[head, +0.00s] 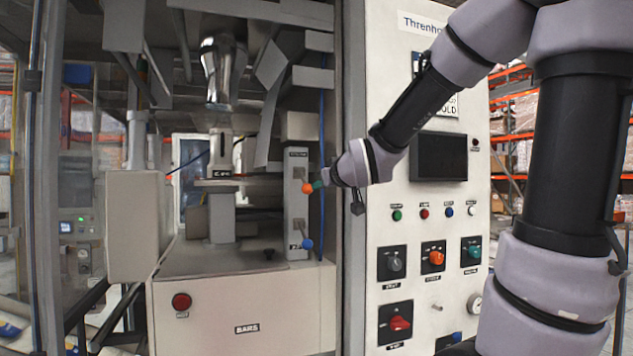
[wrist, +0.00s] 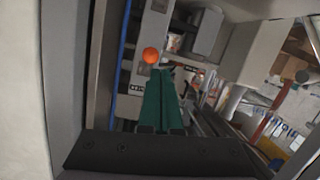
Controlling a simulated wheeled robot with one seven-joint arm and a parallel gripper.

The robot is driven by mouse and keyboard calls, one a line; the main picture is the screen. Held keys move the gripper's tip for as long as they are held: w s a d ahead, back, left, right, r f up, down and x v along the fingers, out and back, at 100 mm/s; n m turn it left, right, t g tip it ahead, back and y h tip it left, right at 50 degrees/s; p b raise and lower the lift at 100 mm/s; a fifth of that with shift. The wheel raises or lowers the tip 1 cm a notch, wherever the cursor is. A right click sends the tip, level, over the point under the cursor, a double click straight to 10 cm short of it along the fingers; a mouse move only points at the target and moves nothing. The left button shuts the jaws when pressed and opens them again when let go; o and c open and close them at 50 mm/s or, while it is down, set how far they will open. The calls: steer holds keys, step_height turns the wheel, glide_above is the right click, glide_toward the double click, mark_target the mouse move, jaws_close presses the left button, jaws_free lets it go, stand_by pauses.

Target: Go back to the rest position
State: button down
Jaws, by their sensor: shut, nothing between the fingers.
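My gripper (head: 318,184) reaches left from my arm, across the cabinet's open front edge, in the head view. Its green fingers (wrist: 163,92) are shut with nothing between them in the wrist view. An orange knob (head: 307,188) on the upper lever of a narrow grey panel sits right by the fingertips. The orange knob also shows just beyond the fingertips in the wrist view (wrist: 151,55). I cannot tell whether the fingers touch it. A blue knob (head: 307,244) is on the lower lever of the same panel.
The control panel (head: 480,180) with a dark screen (head: 439,157), rotary switches and a red switch (head: 399,323) stands right of the opening. The cabinet's upright post (head: 354,140) is close to my wrist. The machine base (head: 240,310) has a red button (head: 181,301). Racks stand behind.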

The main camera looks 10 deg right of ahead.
stand_by(0.4)
steer(key=s+d+f+m+g, duration=0.1)
steer(key=s+f+m+g, duration=0.1)
steer(key=s, duration=0.5)
steer(key=s+d+f+m+g, duration=0.2)
steer(key=s+f+m+g, duration=0.1)
steer(key=s, duration=0.5)
steer(key=s+d+f+m+g+h, duration=0.1)
steer(key=s+d+f+m+g, duration=0.1)
steer(key=s, duration=0.6)
steer(key=shift+s+f+m+g, duration=0.25)
steer(key=shift+f+m+g, duration=0.45)
steer(key=shift+f, duration=0.05)
steer(key=shift+s, duration=0.1)
